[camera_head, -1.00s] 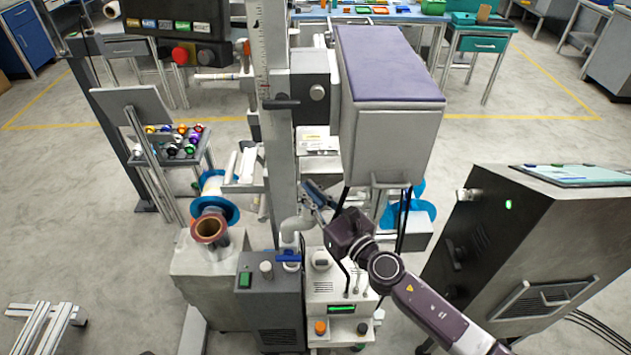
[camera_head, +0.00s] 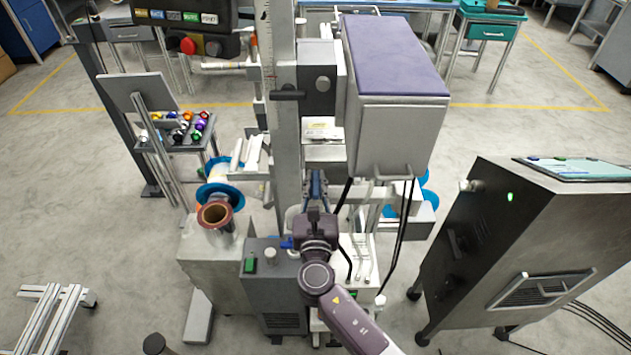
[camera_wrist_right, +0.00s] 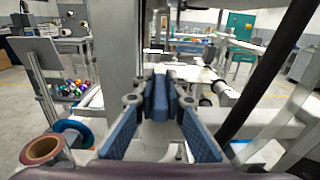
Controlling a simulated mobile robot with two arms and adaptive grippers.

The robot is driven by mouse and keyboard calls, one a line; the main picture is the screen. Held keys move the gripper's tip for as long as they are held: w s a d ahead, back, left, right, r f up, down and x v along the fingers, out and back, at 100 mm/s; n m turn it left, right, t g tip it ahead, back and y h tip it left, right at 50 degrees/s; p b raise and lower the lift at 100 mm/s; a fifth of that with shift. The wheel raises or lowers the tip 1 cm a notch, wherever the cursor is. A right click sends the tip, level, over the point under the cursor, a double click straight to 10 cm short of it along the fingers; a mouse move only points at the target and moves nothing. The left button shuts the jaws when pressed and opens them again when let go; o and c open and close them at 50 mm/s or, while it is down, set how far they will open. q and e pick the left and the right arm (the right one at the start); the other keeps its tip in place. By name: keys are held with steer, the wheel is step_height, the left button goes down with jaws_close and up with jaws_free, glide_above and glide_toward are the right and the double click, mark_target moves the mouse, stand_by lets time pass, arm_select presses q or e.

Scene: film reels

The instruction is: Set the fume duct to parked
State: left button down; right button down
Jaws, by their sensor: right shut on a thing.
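The fume duct is mostly hidden behind my right gripper (camera_head: 316,187). What I take for it is a pale pipe, whose edge (camera_head: 293,214) shows just left of the gripper in the head view. In the right wrist view a pale rounded surface (camera_wrist_right: 156,136) lies between and below the blue finger pads. My right gripper (camera_wrist_right: 158,98) reaches in front of the grey column, its blue fingertips closed together at the middle. It is shut on a part of the duct that the fingertips hide. My left gripper is out of view.
A grey box with a purple top (camera_head: 395,110) overhangs right of the gripper. Black cables (camera_head: 401,225) hang below it. The grey column (camera_head: 286,130) stands close at left. A copper-coloured reel (camera_head: 215,215) is farther left; a dark cabinet (camera_head: 495,250) stands at right.

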stand_by(0.4)
steer(key=c, duration=2)
jaws_free()
steer(key=shift+o, duration=0.2)
steer(key=shift+s, duration=0.1)
steer(key=s, duration=1.1)
steer(key=shift+s+a, duration=0.2)
steer(key=shift+s, duration=0.2)
